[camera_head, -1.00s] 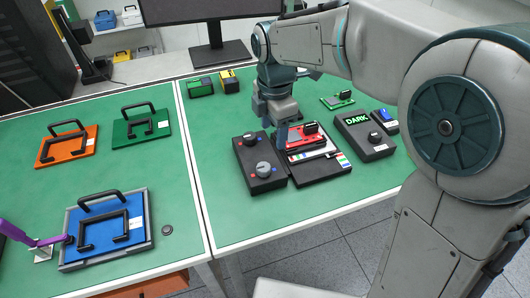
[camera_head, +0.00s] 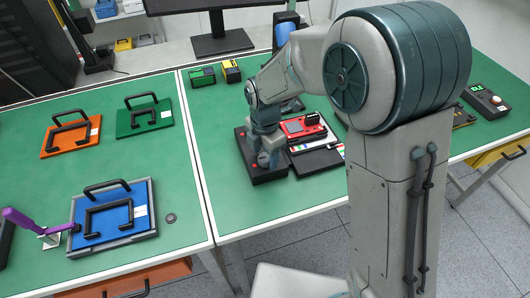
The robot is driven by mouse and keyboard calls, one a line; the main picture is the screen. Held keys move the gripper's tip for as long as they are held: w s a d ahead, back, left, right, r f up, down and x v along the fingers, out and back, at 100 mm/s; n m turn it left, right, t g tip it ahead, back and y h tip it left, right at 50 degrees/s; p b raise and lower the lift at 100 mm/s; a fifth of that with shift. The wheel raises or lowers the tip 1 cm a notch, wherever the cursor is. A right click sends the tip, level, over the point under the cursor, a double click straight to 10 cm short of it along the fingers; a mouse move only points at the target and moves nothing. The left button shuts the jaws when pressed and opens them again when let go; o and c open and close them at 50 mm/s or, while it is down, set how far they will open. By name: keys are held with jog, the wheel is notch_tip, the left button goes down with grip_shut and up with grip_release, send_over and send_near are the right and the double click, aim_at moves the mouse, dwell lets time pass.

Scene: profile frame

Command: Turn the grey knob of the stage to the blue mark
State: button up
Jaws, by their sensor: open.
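The black stage box (camera_head: 269,178) lies on the right green table. My gripper (camera_head: 267,158) points down over this box, with its jaws open. Its fingers are at the grey knob on the box's near part and largely cover it. I cannot tell whether they touch the knob or stand around it just above. The blue mark and the way the knob points are hidden or too small to make out now.
Right beside the stage, a red board (camera_head: 302,127) sits on a black fixture (camera_head: 318,160). My arm hides much of the table to the right. A blue tray (camera_head: 108,217), an orange plate (camera_head: 70,140) and a green plate (camera_head: 145,118) lie on the left table.

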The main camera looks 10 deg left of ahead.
jog(key=shift+f, duration=0.4)
jog(key=c, duration=1)
